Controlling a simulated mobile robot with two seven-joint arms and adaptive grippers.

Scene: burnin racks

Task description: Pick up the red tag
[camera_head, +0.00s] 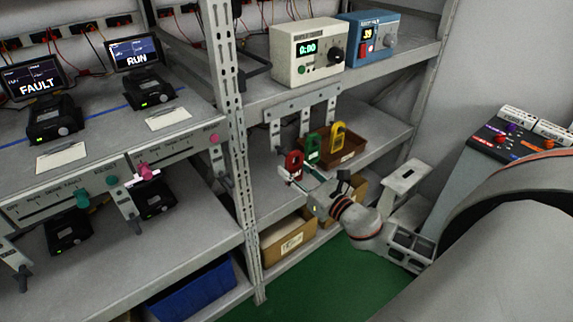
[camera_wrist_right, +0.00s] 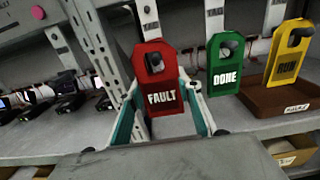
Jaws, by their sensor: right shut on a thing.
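The red tag (camera_head: 294,165) hangs at the left end of the tag rail, above the middle shelf of the rack. In the right wrist view the red tag (camera_wrist_right: 161,92) reads FAULT, and a dark peg end shows in its upper hole. My right gripper (camera_head: 301,178) reaches in from the right at the tag's lower part. In the right wrist view its teal-and-white fingers stand on both sides of the tag, shut on it. The finger contact is partly hidden behind the tag. My left gripper is in neither view.
A green DONE tag (camera_head: 313,149) and a yellow RUN tag (camera_head: 337,137) hang close to the right. A brown tray (camera_head: 349,153) sits behind and below them. A rack upright (camera_head: 232,120) stands just left. Cream (camera_head: 307,54) and blue instruments (camera_head: 377,45) stand on the shelf above.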

